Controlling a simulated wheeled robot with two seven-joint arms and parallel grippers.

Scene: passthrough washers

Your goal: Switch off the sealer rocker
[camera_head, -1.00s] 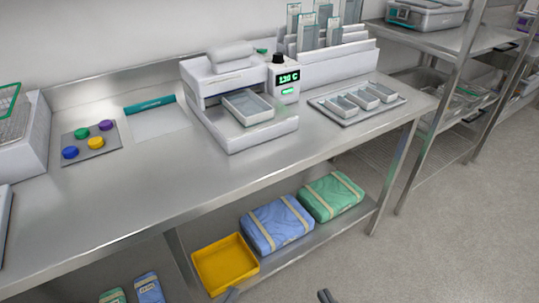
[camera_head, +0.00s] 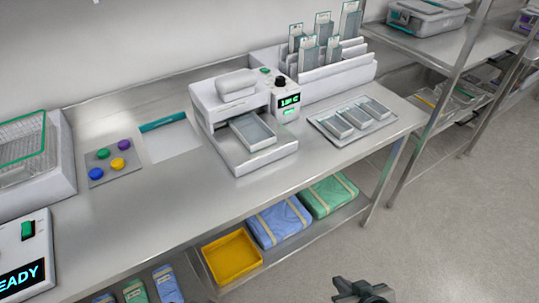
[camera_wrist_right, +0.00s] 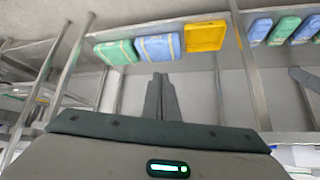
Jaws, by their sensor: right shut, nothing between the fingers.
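The sealer (camera_head: 238,125) is a white machine on the steel bench, with an open tray at its front. Its panel has a black knob (camera_head: 280,81) and a green display (camera_head: 290,101) that seems to read 120 C. A small green lit piece (camera_head: 290,112), likely the rocker, sits below the display; its tilt is too small to tell. My right gripper (camera_head: 350,285) is at the bottom of the head view, in front of the bench and well away from the sealer. Its fingers (camera_wrist_right: 160,82) are together and empty in the wrist view. My left gripper is not in view.
A tray of small boxes (camera_head: 325,130) and a pouch rack (camera_head: 335,78) stand right of the sealer. A device reading READY, with a green switch (camera_head: 28,230), is at left. The lower shelf holds a yellow bin (camera_head: 232,256) and wrapped packs (camera_head: 280,222). Floor at right is clear.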

